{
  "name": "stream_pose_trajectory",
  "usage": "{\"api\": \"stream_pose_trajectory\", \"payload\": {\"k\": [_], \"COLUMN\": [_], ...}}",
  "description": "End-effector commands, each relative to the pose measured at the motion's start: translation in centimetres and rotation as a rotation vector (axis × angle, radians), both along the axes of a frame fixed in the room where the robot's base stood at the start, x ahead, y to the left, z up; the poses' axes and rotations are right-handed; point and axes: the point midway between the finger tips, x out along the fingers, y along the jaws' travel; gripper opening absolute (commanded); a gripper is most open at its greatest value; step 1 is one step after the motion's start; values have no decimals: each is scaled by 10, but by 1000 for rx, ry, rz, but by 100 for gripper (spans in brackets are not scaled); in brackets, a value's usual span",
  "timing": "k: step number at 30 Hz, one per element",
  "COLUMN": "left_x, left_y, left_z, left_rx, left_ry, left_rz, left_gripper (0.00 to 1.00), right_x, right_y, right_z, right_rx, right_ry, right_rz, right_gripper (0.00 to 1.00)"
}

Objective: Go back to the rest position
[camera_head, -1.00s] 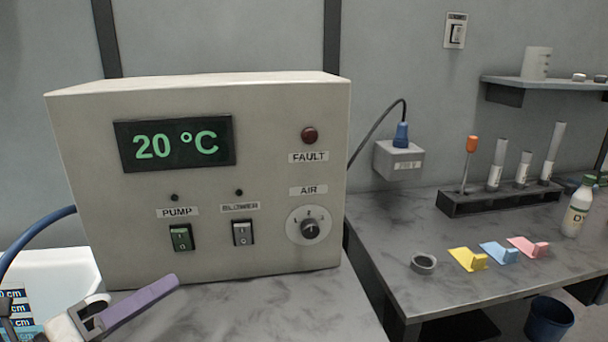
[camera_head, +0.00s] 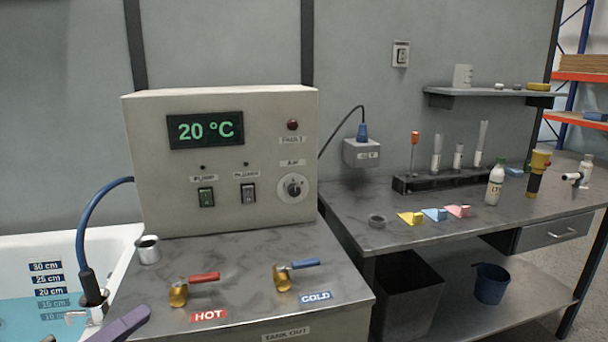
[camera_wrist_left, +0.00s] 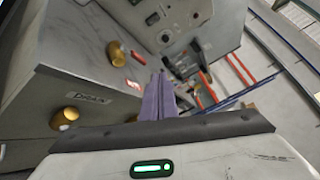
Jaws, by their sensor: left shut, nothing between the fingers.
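My left gripper (camera_head: 122,326) shows at the bottom left of the head view, its purple fingers over the front left of the bench by the tub edge. It is shut and empty. In the left wrist view its purple fingers (camera_wrist_left: 158,97) lie together, apart from the valves. The control box (camera_head: 220,160) stands at the back of the bench and reads 20 °C. The red-handled hot valve (camera_head: 192,287) and the blue-handled cold valve (camera_head: 293,274) are on the bench top. My right gripper is not in either view.
The bathtub (camera_head: 95,247) with blue water and a depth scale is at the left, with a blue hose (camera_head: 88,225) beside it.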

Motion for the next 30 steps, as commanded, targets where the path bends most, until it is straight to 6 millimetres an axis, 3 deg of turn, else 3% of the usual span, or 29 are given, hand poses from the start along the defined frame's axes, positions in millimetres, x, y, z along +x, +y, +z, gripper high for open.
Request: {"api": "stream_pose_trajectory", "payload": {"k": [8,11,14,16,18,22,25,30], "left_x": [-6,-14,-30,-49,-74,-121,-150,-178], "left_y": [28,35,36,31,18,-23,-56,-92], "left_z": [-71,-108,-156,-199,-245,-311,-342,-365], "left_rx": [-355,-510,-706,-878,-1063,-1362,-1532,-1687], "left_ry": [220,319,448,563,689,899,1022,1138], "left_rz": [191,276,387,485,592,765,863,954], "left_gripper": [0,0,0,0,0,0,0,0], "right_x": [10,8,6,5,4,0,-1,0], "right_y": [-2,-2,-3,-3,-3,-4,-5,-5], "right_z": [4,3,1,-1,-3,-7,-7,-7], "right_rx": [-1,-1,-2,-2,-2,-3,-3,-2], "right_ry": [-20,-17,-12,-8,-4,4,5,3], "right_rz": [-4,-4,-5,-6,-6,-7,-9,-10], "right_gripper": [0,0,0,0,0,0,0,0]}}
